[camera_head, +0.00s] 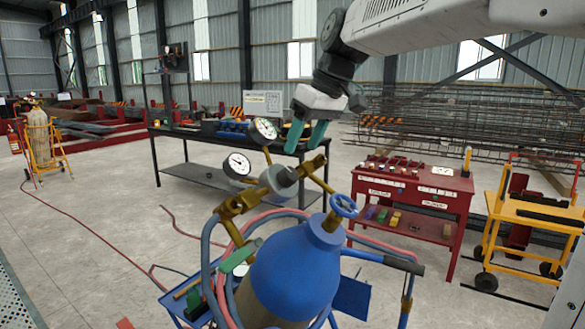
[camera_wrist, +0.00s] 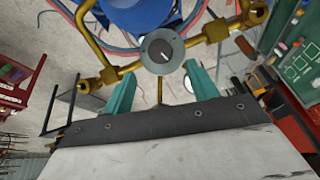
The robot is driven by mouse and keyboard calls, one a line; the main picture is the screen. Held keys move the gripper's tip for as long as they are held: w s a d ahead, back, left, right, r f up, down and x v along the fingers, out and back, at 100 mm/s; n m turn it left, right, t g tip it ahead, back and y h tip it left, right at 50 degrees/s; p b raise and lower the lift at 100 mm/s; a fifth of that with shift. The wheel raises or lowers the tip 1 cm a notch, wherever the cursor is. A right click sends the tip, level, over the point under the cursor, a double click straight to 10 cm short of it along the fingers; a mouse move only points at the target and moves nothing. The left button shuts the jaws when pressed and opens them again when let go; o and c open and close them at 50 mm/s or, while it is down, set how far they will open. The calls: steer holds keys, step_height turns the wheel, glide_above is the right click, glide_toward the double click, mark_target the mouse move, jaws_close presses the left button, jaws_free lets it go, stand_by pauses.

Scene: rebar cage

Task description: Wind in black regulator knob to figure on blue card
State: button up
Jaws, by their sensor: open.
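The regulator knob (camera_wrist: 162,51) is a round dark grey disc with a light pointer mark, between brass fittings in the wrist view. In the head view the knob (camera_head: 278,181) sits on the brass regulator above the blue gas cylinder (camera_head: 297,274). My gripper (camera_head: 306,134) has two teal fingers, apart and empty, above the knob. In the wrist view my gripper (camera_wrist: 161,78) has its fingers on either side of and short of the knob, seemingly not touching it. A flat blue panel (camera_head: 352,298) stands beside the cylinder; I cannot tell whether it is the card, and no figure is readable.
Two white-faced gauges, an upper (camera_head: 264,129) and a lower (camera_head: 237,165), stand close to my fingers. A blue handwheel (camera_head: 343,205) tops the cylinder, with hoses around it. A red table (camera_head: 458,184), a yellow cart (camera_head: 545,212) and a black bench (camera_head: 155,160) stand beyond.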

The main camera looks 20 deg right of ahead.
mark_target(291, 171)
steer(key=x, duration=0.7)
steer(key=c, duration=1)
